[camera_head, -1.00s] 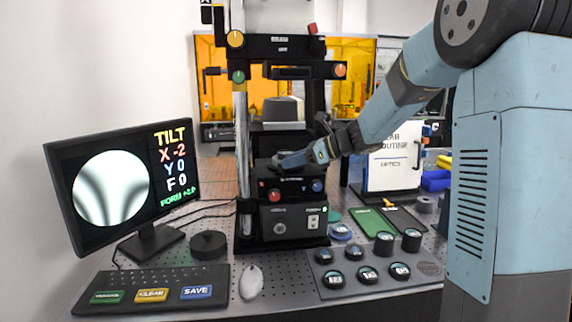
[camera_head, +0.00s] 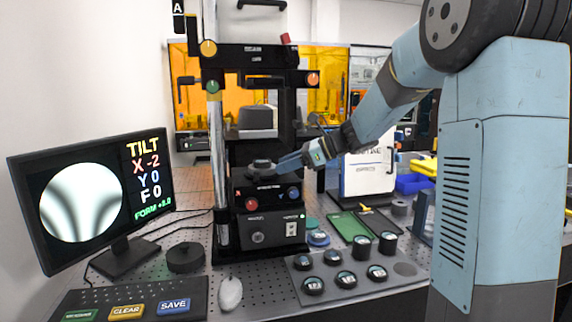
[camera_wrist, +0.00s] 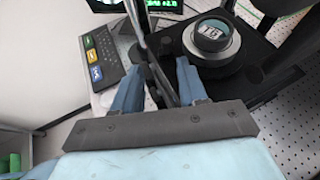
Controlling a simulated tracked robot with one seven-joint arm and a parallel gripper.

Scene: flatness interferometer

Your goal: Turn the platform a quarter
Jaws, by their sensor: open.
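The round platform (camera_wrist: 192,52) sits on the black stage of the interferometer, with a dark, labelled round piece (camera_wrist: 212,34) on it. The platform with its piece also shows small in the head view (camera_head: 262,165). My gripper (camera_head: 283,163) reaches in from the right, its blue fingers just right of the platform. In the wrist view my gripper (camera_wrist: 158,78) is open, with one finger on each side of a dark upright part and nothing held. The platform lies beyond the right finger; whether they touch cannot be told.
The black frame with knobs (camera_head: 262,56) and a bright metal column (camera_head: 219,150) stand close around the stage. The monitor (camera_head: 95,195) shows a fringe pattern and tilt X -2, Y 0, F 0. A tray of several dark discs (camera_head: 330,265) lies in front.

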